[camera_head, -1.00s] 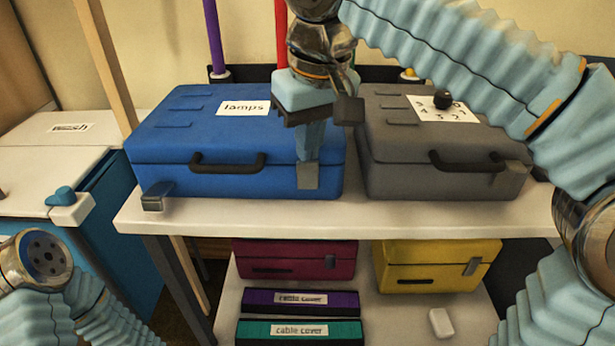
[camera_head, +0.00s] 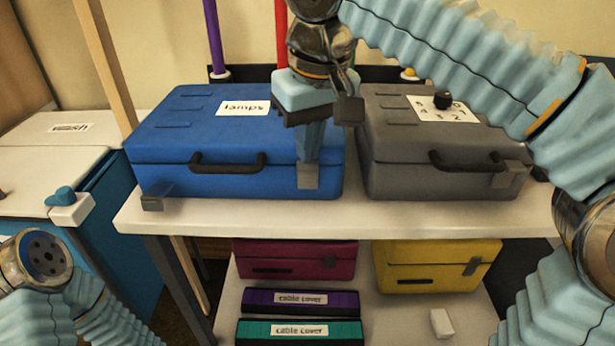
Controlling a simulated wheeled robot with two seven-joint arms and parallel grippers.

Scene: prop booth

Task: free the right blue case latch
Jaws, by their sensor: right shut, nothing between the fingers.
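The blue case (camera_head: 240,182) labelled "lamps" stands with its lid down on the white shelf. Its right latch, a small grey plate (camera_head: 308,178), is upright against the front near the right corner. My right gripper (camera_head: 309,158) reaches down in front of the case. Its fingers are shut and empty, with their tips at the top of the latch plate; whether they touch it I cannot tell. They hide part of the case front there. The left latch (camera_head: 152,203) sits low at the front left corner. My left gripper is out of view.
A magenta case (camera_head: 293,260), a yellow case (camera_head: 435,253) and two cable cover boxes are below. A blue cooler-like box (camera_head: 118,238) is left.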

